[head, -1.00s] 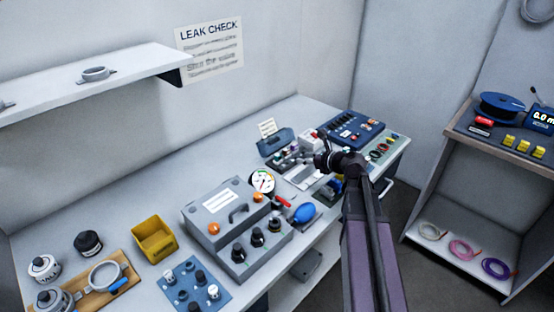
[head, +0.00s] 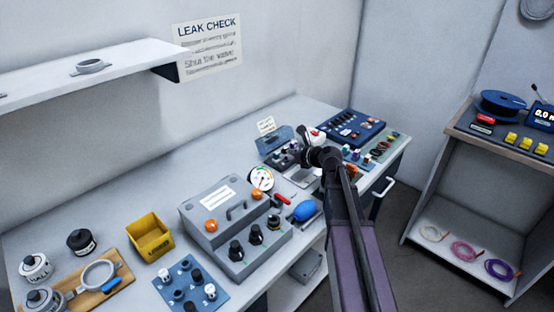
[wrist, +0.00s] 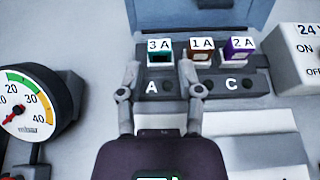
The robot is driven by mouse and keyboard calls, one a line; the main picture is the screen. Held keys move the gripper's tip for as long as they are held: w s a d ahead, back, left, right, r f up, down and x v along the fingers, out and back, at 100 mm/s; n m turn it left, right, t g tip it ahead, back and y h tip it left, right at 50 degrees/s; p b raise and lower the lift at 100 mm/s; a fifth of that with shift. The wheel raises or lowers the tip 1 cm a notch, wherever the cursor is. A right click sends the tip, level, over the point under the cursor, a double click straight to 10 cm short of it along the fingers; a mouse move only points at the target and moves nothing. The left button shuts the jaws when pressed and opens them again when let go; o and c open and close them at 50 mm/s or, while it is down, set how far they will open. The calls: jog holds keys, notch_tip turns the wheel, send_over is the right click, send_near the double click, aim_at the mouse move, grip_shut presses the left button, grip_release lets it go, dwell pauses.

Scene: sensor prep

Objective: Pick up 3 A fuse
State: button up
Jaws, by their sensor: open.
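The 3 A fuse (wrist: 159,53) has a white top label and a teal body. It stands upright in a grey holder (wrist: 221,88) marked A and C in the wrist view. My gripper (wrist: 158,70) is open, with one finger to the left of the 3 A fuse and the other between it and the 1 A fuse (wrist: 201,51). I cannot tell whether the fingers touch it. The 2 A fuse (wrist: 240,50) stands further right. In the head view my gripper (head: 306,154) is over the holder area and hides part of it.
A pressure gauge (wrist: 30,103) stands left of the holder, and a white 24 V switch box (wrist: 298,62) right of it. A blue lidded box (head: 272,143) is behind. A large grey case (head: 222,208) stands to the left on the bench.

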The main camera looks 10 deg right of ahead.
aim_at(279, 153)
jog(key=shift+w+a, duration=0.1)
dwell(0.3)
jog(key=shift+f+b+x, duration=0.2)
jog(key=shift+b+x, duration=0.7)
jog(key=shift+x, duration=1.1)
jog(key=shift+w+a+f, duration=0.2)
jog(key=shift+w+a, duration=0.1)
jog(key=shift+w, duration=0.15)
jog(key=c, duration=0.4)
